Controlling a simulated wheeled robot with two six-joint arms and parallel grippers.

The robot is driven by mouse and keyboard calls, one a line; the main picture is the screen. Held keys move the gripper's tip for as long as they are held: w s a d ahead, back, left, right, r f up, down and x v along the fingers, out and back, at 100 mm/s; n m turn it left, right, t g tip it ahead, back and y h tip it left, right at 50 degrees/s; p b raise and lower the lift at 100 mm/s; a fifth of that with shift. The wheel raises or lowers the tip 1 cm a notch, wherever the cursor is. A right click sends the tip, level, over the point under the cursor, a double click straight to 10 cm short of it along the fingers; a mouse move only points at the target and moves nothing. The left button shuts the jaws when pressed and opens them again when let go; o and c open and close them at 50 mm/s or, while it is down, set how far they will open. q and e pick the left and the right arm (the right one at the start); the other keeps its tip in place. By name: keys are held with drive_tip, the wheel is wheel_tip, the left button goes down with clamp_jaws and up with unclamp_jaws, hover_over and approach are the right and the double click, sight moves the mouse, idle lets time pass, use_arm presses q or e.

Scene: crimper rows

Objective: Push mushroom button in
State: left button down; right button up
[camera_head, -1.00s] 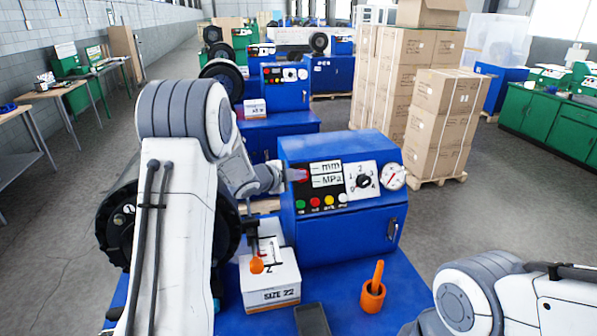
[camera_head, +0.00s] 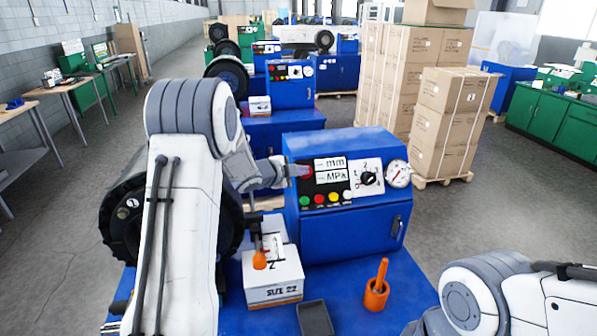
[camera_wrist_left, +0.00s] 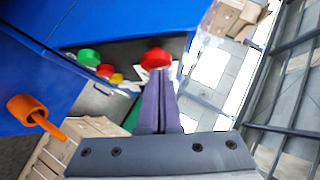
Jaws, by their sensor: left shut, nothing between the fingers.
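The blue crimper cabinet (camera_head: 345,232) stands in the middle of the head view with a black control panel. The red mushroom button is at the panel's upper left, largely covered by my fingers in the head view. It shows clearly as a red cap (camera_wrist_left: 156,58) in the left wrist view. My left gripper (camera_head: 296,171) is shut and empty, with its fingertips at the red cap. In the left wrist view, the closed fingers (camera_wrist_left: 158,78) overlap the cap's lower edge; I cannot tell how deep the button sits. My right gripper is out of view.
Green (camera_head: 305,201), red, yellow and white buttons sit lower on the panel, beside a dial (camera_head: 367,178) and a gauge (camera_head: 398,173). A white box (camera_head: 274,284), a dark tray (camera_head: 314,318) and an orange holder (camera_head: 376,297) stand on the blue bench.

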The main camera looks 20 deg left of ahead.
use_arm(q)
drive_tip(key=shift+f, duration=0.15)
drive_tip(key=s+r+b, duration=0.2)
drive_tip(key=s+r, duration=0.4)
drive_tip(key=s, duration=0.5)
drive_tip(key=shift+s+a+r, duration=0.2)
drive_tip(key=shift+s+a, duration=0.1)
drive_tip(key=shift+a, duration=0.05)
